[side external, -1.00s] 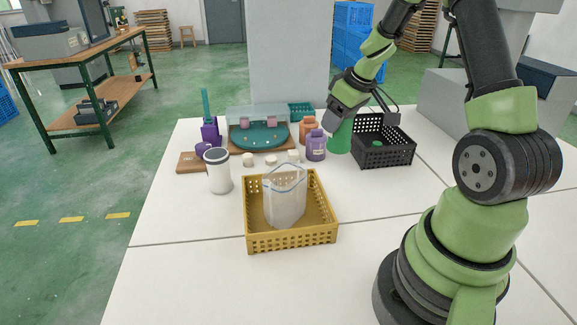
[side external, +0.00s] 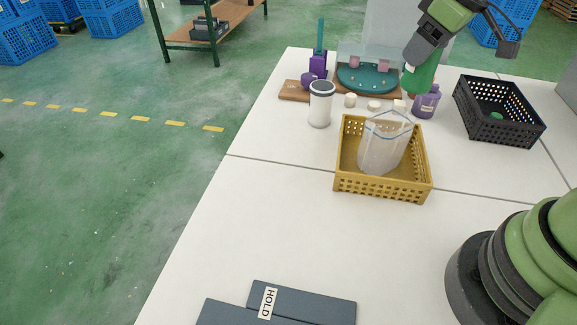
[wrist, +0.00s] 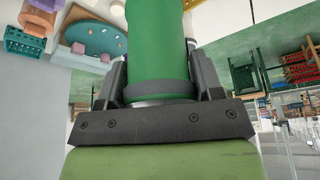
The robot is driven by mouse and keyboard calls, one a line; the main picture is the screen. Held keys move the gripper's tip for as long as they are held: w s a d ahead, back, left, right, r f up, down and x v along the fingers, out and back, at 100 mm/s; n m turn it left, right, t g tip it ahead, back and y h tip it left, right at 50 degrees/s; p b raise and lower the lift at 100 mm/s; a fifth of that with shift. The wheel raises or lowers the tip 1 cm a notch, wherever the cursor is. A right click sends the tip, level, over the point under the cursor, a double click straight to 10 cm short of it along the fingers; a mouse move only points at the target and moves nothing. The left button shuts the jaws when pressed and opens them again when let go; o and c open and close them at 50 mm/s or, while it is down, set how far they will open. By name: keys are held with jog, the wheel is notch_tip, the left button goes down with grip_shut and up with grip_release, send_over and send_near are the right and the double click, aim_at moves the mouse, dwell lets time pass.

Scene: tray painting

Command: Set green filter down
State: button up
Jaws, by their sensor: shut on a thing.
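The green filter (side external: 421,78) is a green cylinder. My gripper (side external: 413,63) is shut on it from above and holds it over the far part of the table, beside the purple bottle (side external: 426,101) in the picture. In the wrist view the filter (wrist: 157,45) stands between the two dark fingers of my gripper (wrist: 160,80) and fills the middle. Its lower end is close to the objects behind the bottle in the side view; I cannot tell whether it touches anything.
A yellow basket (side external: 382,188) holds a clear bag (side external: 385,148). A black crate (side external: 500,128) at the right holds a small green piece. A white canister (side external: 320,106), a teal round tray (side external: 367,79) and small pale pieces stand nearby. A dark HOLD panel (side external: 310,300) lies in front.

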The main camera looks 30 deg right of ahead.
jog(key=w+a+n+y, duration=0.15)
jog(key=a+n, duration=0.35)
jog(key=a, duration=0.9)
jog(key=s+a+n+g+y, duration=0.15)
jog(key=s+a+n, duration=0.3)
jog(key=a, duration=0.55)
jog(key=s+a+n+g, duration=0.25)
jog(key=s+a, duration=0.25)
jog(key=a, duration=0.4)
jog(key=shift+n+t, duration=0.4)
jog(key=shift+a+f, duration=0.15)
jog(key=shift+f, duration=7.4)
jog(key=shift+f, duration=0.15)
jog(key=o, duration=1)
